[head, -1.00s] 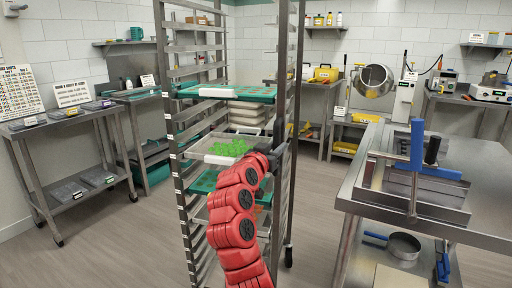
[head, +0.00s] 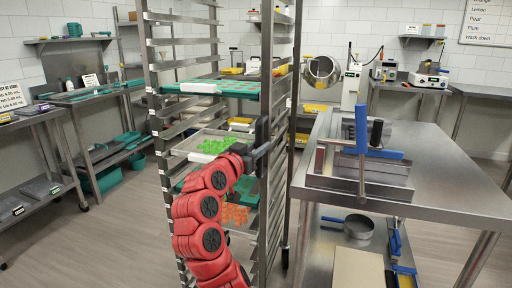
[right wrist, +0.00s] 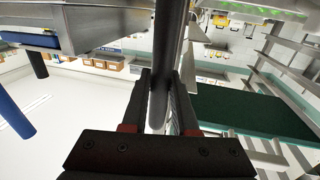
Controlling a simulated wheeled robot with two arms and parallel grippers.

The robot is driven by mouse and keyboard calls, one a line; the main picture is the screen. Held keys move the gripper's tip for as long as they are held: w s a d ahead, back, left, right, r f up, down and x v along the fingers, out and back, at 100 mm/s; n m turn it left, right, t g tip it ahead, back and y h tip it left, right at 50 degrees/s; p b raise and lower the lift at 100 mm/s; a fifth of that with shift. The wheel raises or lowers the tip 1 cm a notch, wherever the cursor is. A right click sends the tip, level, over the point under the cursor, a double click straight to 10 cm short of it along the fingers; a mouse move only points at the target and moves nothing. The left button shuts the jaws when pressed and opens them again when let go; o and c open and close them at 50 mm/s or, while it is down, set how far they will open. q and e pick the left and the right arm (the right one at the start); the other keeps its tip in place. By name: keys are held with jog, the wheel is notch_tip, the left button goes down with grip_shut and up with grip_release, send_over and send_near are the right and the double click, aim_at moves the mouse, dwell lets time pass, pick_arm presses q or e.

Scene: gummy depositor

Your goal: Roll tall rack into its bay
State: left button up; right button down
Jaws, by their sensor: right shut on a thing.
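The tall rack (head: 268,110) is a steel frame with many slide rails. It stands upright in the head view's middle. It holds a teal-lined tray (head: 190,88), a tray of green gummies (head: 216,146) and, lower, orange pieces (head: 235,214). My right gripper (head: 262,149) is shut on the rack's right near side. In the right wrist view a dark upright bar (right wrist: 168,60) of it runs between the fingers (right wrist: 160,105). My red right arm covers part of the lower rack. My left gripper is not in view. I cannot pick out a marked bay.
A steel table (head: 440,175) with a blue-handled frame (head: 362,145) stands close to the rack's right. A shelf table (head: 40,150) stands at the left. Benches and a tilted steel pan (head: 322,72) line the back. Grey floor (head: 110,235) is clear on the left.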

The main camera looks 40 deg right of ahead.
jog(key=shift+s+d+f, duration=0.15)
jog(key=shift+s+d, duration=0.05)
jog(key=c, duration=1.1)
grip_release()
jog(key=o, duration=0.4)
jog(key=shift+s+d, duration=0.1)
jog(key=shift+s, duration=0.2)
jog(key=shift+w+a, duration=0.1)
jog(key=shift+a, duration=0.1)
jog(key=shift+a+r, duration=0.2)
jog(key=shift+a, duration=0.1)
jog(key=p+v, duration=0.2)
jog(key=v, duration=1.4)
jog(key=shift+a+f, duration=0.1)
jog(key=shift+a, duration=0.2)
